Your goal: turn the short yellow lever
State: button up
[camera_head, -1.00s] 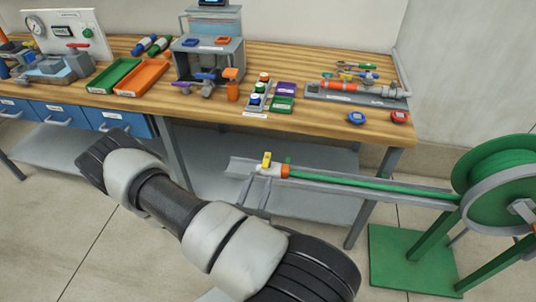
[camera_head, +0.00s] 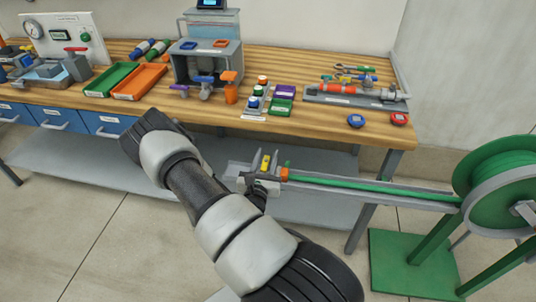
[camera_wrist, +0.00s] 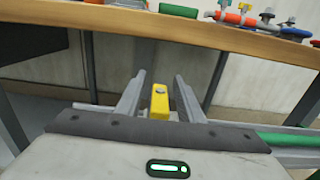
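The short yellow lever (camera_head: 265,162) stands on a valve at the left end of the grey trough, beside an orange collar (camera_head: 284,174) on the green hose. In the wrist view the lever (camera_wrist: 159,101) shows as a yellow bar with a small round screw or pin at its far end. My gripper (camera_head: 263,168) is open. In the wrist view its two grey fingers (camera_wrist: 159,92) stand on either side of the lever, with a gap visible on both sides. The valve body is mostly hidden behind my gripper.
A wooden workbench (camera_head: 330,120) stands behind, and its edge crosses above the fingers in the wrist view. The grey trough (camera_head: 400,193) carries the green hose to a green reel (camera_head: 495,185) on the right. Floor is clear in front.

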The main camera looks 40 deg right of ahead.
jog(key=shift+x, duration=0.9)
jog(key=shift+c, duration=0.2)
grip_shut()
